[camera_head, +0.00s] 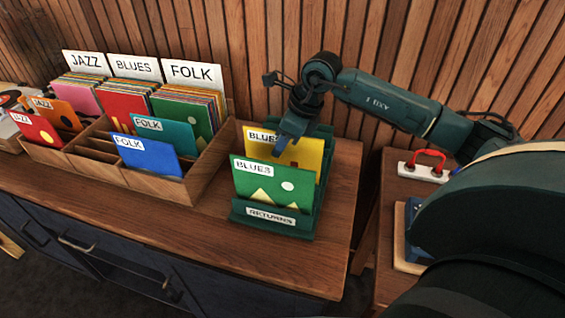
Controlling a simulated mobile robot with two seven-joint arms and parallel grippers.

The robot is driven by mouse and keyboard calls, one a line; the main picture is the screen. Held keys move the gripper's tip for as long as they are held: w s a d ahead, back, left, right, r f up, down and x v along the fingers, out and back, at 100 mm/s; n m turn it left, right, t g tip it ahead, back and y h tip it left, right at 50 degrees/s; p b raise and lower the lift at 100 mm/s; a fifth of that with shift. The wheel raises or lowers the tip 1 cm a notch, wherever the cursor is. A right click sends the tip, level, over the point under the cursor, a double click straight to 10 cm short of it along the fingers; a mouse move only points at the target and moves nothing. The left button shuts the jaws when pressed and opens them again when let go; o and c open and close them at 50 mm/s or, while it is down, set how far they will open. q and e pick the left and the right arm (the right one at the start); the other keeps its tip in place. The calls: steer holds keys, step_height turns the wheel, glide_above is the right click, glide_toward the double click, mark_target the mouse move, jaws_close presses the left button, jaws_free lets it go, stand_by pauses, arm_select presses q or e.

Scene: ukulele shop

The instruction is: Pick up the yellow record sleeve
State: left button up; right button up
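The yellow record sleeve (305,153), labelled BLUES, stands upright in the green RETURNS rack (268,218) on the wooden counter. A green BLUES sleeve (267,187) stands in front of it and covers its lower part. My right gripper (281,148) points down at the top edge of the yellow sleeve, left of its middle, and overlaps the end of its label. The fingertips are small and dark, so I cannot tell whether they are closed on the sleeve. My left gripper is not in view.
A wooden record bin (168,188) with JAZZ, BLUES and FOLK dividers stands left of the rack. A slatted wall (250,60) rises close behind. A white block with a red handle (426,168) sits on a side surface to the right. The counter front is clear.

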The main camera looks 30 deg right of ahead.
steer(key=shift+f, duration=0.15)
steer(key=shift+c, duration=0.2)
jaws_close()
stand_by(0.3)
